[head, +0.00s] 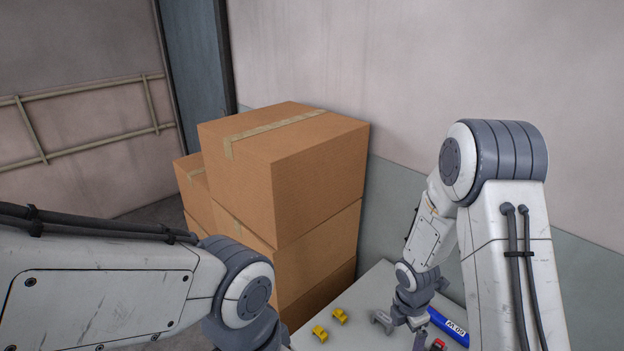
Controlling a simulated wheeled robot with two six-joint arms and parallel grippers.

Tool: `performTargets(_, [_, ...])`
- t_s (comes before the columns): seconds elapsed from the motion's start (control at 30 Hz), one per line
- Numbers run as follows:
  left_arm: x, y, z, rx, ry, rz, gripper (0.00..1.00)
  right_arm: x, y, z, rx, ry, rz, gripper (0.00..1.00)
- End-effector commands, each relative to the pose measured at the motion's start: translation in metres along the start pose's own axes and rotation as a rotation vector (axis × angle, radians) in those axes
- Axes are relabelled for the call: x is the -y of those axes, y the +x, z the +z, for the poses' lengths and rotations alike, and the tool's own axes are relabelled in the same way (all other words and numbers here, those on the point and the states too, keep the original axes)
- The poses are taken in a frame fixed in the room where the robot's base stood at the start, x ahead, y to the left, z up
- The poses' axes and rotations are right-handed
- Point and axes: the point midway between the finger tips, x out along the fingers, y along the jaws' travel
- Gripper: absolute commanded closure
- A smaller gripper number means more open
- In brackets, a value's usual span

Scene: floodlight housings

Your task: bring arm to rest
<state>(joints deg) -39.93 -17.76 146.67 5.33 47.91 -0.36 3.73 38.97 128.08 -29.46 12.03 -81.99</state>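My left arm (110,290) comes in from the left and bends down at its joint near the bottom edge. Its gripper is below the picture and cannot be seen. My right arm (505,230) rises at the right and bends down towards a pale table. My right gripper (400,332) is over the table, its two grey fingers spread apart, with nothing visible between them. The lower finger is partly cut off by the bottom edge.
The pale table (360,290) holds two small yellow parts (338,316), a blue labelled object (448,328) beside my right gripper, and a small red part (437,345). Stacked cardboard boxes (320,180) stand behind the table, between my arms. A wall (420,60) closes off the back.

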Motion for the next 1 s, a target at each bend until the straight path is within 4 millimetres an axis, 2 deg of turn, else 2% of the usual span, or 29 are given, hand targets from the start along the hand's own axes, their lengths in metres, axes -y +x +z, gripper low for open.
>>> performTargets(0.03, [0.001, 0.015, 0.001, 0.0, -0.001, 0.0, 0.5, -0.007, -0.016, -0.02, 0.015, 0.091, 0.019, 0.06])
performTargets(0.1, [0.002, 0.024, 0.001, 0.0, -0.002, 0.0, 0.5, -0.006, -0.042, -0.045, 0.021, 0.243, 0.032, 0.06])
performTargets(0.23, [0.003, 0.041, 0.002, 0.0, -0.003, 0.0, 0.5, 0.01, -0.084, -0.096, -0.003, 0.52, 0.049, 0.06])
performTargets(0.4, [0.004, 0.062, 0.003, 0.0, -0.005, 0.0, 0.5, 0.056, -0.124, -0.159, -0.083, 0.856, 0.031, 0.06])
performTargets(0.5, [0.005, 0.072, 0.004, 0.0, -0.006, 0.0, 0.5, 0.088, -0.139, -0.187, -0.13, 1.014, -0.008, 0.06])
performTargets(0.6, [0.006, 0.078, 0.004, 0.0, -0.007, 0.0, 0.5, 0.115, -0.147, -0.205, -0.163, 1.126, -0.051, 0.06])
performTargets(0.7, [0.006, 0.081, 0.004, 0.0, -0.007, 0.0, 0.5, 0.132, -0.152, -0.214, -0.181, 1.194, -0.085, 0.06])
performTargets(0.8, [0.006, 0.081, 0.004, 0.0, -0.008, 0.0, 0.5, 0.139, -0.155, -0.218, -0.185, 1.225, -0.101, 0.06])
performTargets(1.0, [0.006, 0.08, 0.004, 0.0, -0.007, 0.0, 0.5, 0.14, -0.156, -0.218, -0.185, 1.232, -0.104, 0.06])
